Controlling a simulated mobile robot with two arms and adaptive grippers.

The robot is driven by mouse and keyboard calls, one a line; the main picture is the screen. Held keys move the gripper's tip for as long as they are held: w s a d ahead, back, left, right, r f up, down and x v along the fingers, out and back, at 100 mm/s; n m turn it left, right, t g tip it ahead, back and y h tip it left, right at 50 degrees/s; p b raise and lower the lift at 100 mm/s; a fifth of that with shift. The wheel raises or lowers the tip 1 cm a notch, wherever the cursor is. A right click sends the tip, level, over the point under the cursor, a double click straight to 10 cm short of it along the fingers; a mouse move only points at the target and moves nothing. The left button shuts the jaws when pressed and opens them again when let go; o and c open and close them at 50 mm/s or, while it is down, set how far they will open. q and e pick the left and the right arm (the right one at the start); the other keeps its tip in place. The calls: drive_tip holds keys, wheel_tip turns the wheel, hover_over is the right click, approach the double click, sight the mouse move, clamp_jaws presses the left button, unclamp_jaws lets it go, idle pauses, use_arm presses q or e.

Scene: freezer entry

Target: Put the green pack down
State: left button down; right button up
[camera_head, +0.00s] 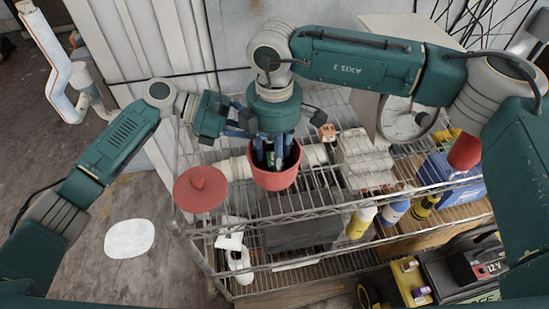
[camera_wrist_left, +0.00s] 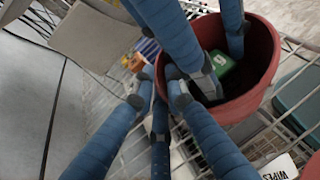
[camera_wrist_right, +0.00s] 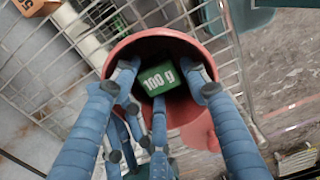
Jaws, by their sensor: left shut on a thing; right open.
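The red pot (camera_head: 274,180) stands out over the wire rack in the head view; I cannot tell whether it rests on it. The green pack (camera_wrist_right: 160,80), marked "100 g", lies inside the pot and also shows in the left wrist view (camera_wrist_left: 222,66). My right gripper (camera_head: 268,162) points down into the pot, open, with its blue fingers around the pack. My left gripper (camera_head: 243,121) comes in from the left and is shut, apparently on the pot's rim, beside the right gripper; in the head view the right gripper partly hides the contact.
A round red lid (camera_head: 201,190) lies at the rack's left front corner. White boxes (camera_head: 364,160), bottles (camera_head: 361,221) and a blue crate (camera_head: 452,178) crowd the wire rack (camera_head: 315,212). A small orange box (camera_head: 327,132) stands behind the pot. The floor at left is mostly clear.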

use_arm(q)
drive_tip(key=shift+s+f, duration=0.1)
drive_tip(key=shift+f, duration=0.15)
use_arm(e)
wheel_tip(320, 180, up, 11)
drive_tip(key=shift+f, duration=0.2)
use_arm(q)
drive_tip(key=c, duration=1.7)
unclamp_jaws()
drive_tip(key=shift+r, duration=0.1)
